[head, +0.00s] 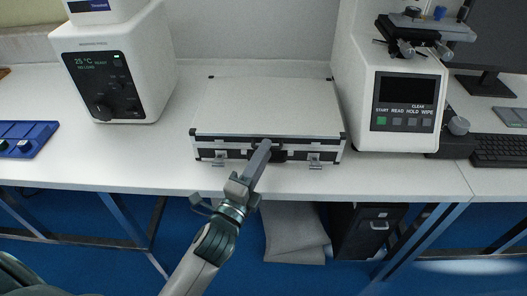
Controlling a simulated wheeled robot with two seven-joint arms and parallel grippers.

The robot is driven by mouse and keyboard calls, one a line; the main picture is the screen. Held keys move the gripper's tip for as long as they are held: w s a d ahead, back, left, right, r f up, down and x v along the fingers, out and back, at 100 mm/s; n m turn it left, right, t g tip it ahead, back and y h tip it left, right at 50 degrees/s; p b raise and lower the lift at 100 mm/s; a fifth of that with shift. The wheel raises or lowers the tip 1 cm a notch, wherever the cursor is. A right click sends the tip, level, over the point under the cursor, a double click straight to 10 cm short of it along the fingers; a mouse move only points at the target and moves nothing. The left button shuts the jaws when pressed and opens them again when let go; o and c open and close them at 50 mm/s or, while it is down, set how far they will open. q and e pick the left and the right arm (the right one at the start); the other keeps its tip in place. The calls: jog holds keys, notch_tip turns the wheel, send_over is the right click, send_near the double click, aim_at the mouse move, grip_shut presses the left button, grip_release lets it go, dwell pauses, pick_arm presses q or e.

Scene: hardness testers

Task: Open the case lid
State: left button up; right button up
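The case (268,104) lies flat on the white table, between two white machines. Its lid is shut, with a pale top and dark edges with metal trim. Two metal latches show on the front face, the left latch (219,161) and the right latch (314,163); both appear to hang outward. My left gripper (264,148) reaches up from below to the middle of the case front, at the dark handle (279,152). Its fingertips overlap the handle area, so I cannot tell whether they touch or grip it. My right gripper is not in view.
A white machine with a dark display (104,85) stands left of the case. Another machine with buttons (405,107) stands close on its right. A blue tray (27,139) lies far left; a keyboard (499,149) lies far right. The table's front edge (120,186) runs below the case.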

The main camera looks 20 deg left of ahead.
pick_arm(q)
jog(key=shift+w, duration=0.3)
grip_shut()
dwell(1.4)
